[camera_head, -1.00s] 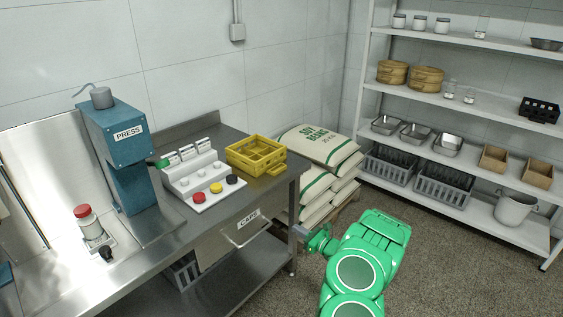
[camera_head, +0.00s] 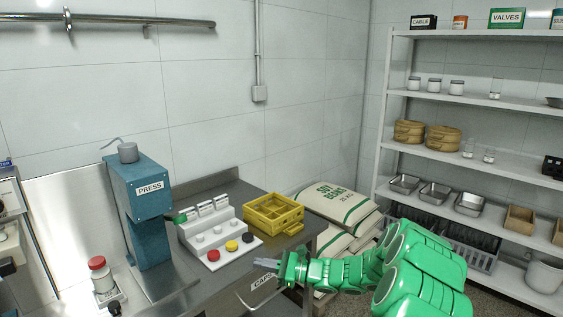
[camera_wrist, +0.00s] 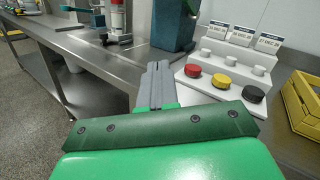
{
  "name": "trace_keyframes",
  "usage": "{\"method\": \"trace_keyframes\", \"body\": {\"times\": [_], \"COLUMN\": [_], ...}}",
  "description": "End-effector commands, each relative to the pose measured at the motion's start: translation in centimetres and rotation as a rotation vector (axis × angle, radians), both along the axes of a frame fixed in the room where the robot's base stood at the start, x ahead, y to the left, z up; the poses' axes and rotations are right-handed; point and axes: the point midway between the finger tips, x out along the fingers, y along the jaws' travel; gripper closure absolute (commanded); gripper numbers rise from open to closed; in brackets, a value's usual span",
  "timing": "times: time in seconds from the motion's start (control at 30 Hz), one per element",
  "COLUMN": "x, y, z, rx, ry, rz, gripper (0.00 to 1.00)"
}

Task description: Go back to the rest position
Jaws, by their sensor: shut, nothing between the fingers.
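My gripper (camera_head: 267,264) is at the end of my green arm, near the front edge of the steel table (camera_head: 187,294), close to the drawer marked CAPS (camera_head: 262,283). In the wrist view my gripper (camera_wrist: 158,68) shows its two grey fingers pressed together with nothing between them. The fingers point toward the table, with the white stand of caps (camera_wrist: 222,78) ahead to the right.
A blue press (camera_head: 142,210) stands on the table with a red-capped jar (camera_head: 99,272) beside it. A yellow crate (camera_head: 273,212) sits at the table's right end. Soy bean sacks (camera_head: 340,203) and a shelf rack (camera_head: 456,152) stand beyond. The floor right of the table shows partly.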

Motion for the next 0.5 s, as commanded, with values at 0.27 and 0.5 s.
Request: {"method": "trace_keyframes", "body": {"times": [0.27,0.5], "x": [-6.0,-11.5], "y": [3.0,4.4], "z": [5.6,9.2], "rx": [-0.073,-0.154], "ry": [-0.117,-0.223], "rz": [0.171,0.309], "gripper": [1.00,1.00]}}
